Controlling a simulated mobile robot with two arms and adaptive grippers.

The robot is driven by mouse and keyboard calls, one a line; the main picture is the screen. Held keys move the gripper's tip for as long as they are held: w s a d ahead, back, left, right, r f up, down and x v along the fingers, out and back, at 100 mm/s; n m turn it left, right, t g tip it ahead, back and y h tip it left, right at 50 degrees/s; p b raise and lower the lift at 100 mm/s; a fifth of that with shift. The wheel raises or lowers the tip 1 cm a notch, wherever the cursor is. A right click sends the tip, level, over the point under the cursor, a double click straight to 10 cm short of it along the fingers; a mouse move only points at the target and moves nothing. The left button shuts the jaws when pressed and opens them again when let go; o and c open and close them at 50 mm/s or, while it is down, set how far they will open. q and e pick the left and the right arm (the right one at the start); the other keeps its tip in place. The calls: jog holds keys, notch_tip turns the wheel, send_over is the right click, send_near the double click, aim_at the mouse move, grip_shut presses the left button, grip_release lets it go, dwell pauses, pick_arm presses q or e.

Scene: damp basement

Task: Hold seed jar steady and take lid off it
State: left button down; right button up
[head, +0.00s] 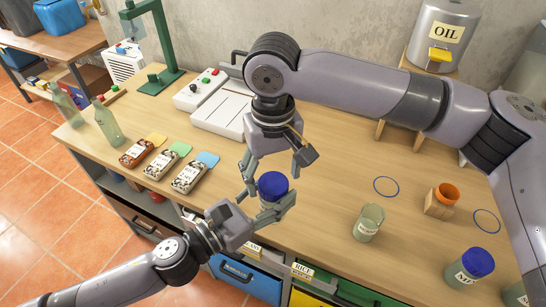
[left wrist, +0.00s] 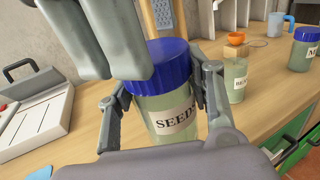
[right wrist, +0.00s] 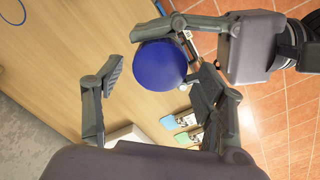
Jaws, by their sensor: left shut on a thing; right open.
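The seed jar, pale green glass labelled "SEEDS" (left wrist: 176,122), stands upright with a blue lid (head: 272,185) on it. My left gripper (head: 262,207) is shut around the jar's side; its fingers flank the jar below the lid in the left wrist view. My right gripper (head: 277,166) points down over the jar, open. In the right wrist view the lid (right wrist: 160,64) lies between its spread fingers, with a clear gap to the left finger; contact on the other side is unclear. In the head view the jar's body is mostly hidden by the left gripper.
Seed packets (head: 188,176), bottles (head: 107,122) and a white panel (head: 222,110) are left. The bench's front edge is close.

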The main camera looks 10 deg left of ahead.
jog(key=shift+f, duration=1.1)
jog(key=shift+c, duration=0.6)
jog(key=c, duration=1.1)
jog(key=n, duration=0.6)
jog(key=o, duration=1.3)
jog(key=shift+c, duration=0.2)
jog(key=shift+r, duration=0.15)
